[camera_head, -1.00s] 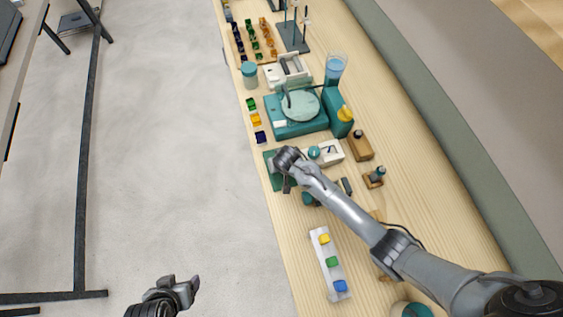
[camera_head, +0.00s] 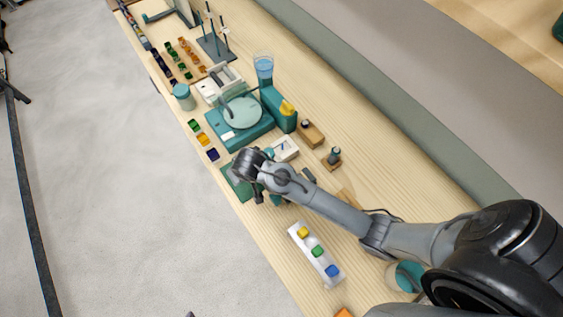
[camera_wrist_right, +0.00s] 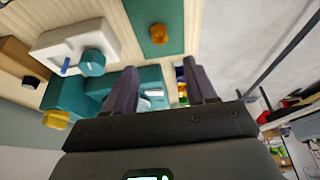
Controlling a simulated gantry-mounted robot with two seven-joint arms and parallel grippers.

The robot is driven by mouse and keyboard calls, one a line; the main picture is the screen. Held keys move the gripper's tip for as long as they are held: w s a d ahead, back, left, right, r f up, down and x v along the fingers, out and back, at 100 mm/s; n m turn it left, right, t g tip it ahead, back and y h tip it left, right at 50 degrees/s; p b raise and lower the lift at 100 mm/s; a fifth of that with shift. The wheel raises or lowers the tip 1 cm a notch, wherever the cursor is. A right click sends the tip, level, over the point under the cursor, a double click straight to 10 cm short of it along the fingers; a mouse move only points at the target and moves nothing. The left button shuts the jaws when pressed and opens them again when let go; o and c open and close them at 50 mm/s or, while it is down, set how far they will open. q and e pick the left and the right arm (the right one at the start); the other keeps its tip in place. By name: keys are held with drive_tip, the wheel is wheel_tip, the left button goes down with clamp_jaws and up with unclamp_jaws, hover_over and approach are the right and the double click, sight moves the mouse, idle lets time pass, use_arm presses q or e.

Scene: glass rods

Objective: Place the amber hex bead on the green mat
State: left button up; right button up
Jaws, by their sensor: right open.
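The green mat (camera_head: 233,186) lies near the table's left edge in the head view, partly covered by my right gripper (camera_head: 258,194). The right wrist view also shows the mat (camera_wrist_right: 150,12), with the amber hex bead (camera_wrist_right: 158,33) resting on it. The bead is apart from the fingers. My right gripper (camera_wrist_right: 160,72) is open and empty in the wrist view. In the head view the bead is hidden behind my right gripper. Only a small dark tip of my left gripper (camera_head: 190,314) shows at the bottom edge.
A white tray (camera_head: 304,247) with yellow, green and blue pieces lies nearer. A teal machine with a round plate (camera_head: 242,111) stands beyond the mat. A white box (camera_head: 285,150) and a small wooden stand (camera_head: 331,162) are close by. Open floor lies to the left.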

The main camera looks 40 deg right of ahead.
drive_tip(key=s+d+r+n, duration=0.1)
drive_tip(key=s+d+r, duration=0.1)
drive_tip(key=s, duration=0.9)
drive_tip(key=s+d+r+n, duration=0.2)
drive_tip(key=s+d, duration=0.2)
drive_tip(key=s, duration=0.8)
drive_tip(key=shift+g+y, duration=0.3)
drive_tip(key=shift+g, duration=0.1)
drive_tip(key=shift+w, duration=0.1)
wheel_tip(320, 180, up, 6)
drive_tip(key=p, duration=0.6)
